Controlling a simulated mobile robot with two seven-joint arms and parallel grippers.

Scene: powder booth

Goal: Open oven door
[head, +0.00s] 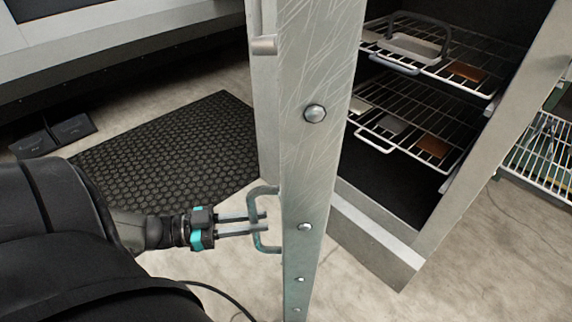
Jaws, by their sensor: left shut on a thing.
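The oven door (312,170) stands swung open and is seen nearly edge-on in the middle of the head view, with several round bolts along its edge. A grey bar handle (276,249) sits low on its left face. My left gripper (265,222) comes in from the left and is shut on this handle. The oven (400,240) is at the right with its inside showing. My right gripper is not in view.
Two wire racks (415,145) inside the oven hold flat panels, and the upper one also bears a tray (412,46) with a handle. A black mat (165,150) and foot pedals (55,135) lie at left. Another wire rack (545,165) is at far right.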

